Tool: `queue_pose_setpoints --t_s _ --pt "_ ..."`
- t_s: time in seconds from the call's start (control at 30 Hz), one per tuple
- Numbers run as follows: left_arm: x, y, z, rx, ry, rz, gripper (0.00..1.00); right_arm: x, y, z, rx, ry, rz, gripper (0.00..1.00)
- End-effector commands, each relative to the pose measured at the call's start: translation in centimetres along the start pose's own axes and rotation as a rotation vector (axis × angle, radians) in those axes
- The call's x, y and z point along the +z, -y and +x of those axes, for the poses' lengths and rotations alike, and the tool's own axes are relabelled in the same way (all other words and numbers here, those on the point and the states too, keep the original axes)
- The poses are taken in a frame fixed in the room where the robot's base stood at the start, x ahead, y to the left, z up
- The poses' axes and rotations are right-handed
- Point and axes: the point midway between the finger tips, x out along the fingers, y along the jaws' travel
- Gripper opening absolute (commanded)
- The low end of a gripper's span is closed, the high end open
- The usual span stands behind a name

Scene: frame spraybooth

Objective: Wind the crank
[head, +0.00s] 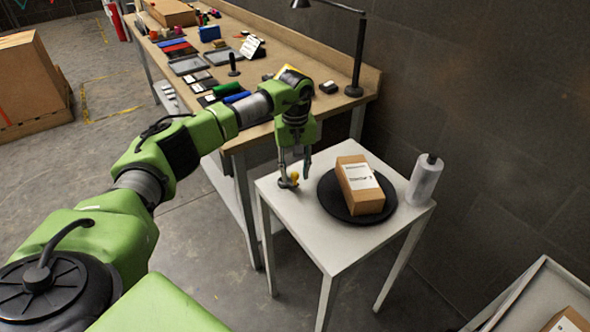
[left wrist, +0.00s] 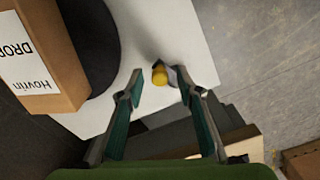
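The crank (head: 287,184) is a small grey part with a yellow knob (head: 295,176) at the left edge of the white table (head: 334,247). My left gripper (head: 294,170) points down over it, its fingers apart. In the left wrist view the yellow knob (left wrist: 160,75) shows between the fingertips of my left gripper (left wrist: 155,72), closer to the right one; I cannot tell whether they touch it. A black round turntable (head: 340,208) sits on the white table and bears a brown cardboard box (head: 347,182) with a white label. My right gripper is not in view.
A roll of clear wrap (head: 426,180) stands upright at the table's right corner. A long wooden workbench (head: 262,72) with tools, trays and a black lamp (head: 357,62) lies behind. Another box (head: 568,322) is at the lower right. Open floor lies to the left.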

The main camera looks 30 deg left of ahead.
Motion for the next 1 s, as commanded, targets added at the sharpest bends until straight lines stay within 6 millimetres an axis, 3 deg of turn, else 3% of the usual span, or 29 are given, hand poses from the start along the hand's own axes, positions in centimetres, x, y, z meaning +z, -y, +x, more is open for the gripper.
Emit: queue_pose_setpoints --t_s 0.1,0.23,0.67,1.0 --pt "0.00 -0.01 -0.01 0.000 0.000 0.000 0.33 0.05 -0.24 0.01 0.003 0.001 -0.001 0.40" --pt "0.00 -0.01 -0.03 0.000 0.000 0.000 0.00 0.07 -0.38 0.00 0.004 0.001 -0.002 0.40" --pt "-0.19 -0.15 -0.05 0.001 -0.001 -0.047 0.00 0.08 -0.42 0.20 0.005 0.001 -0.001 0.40" --pt "-0.96 -0.78 -0.04 0.002 0.000 -0.281 0.00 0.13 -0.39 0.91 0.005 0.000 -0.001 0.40"
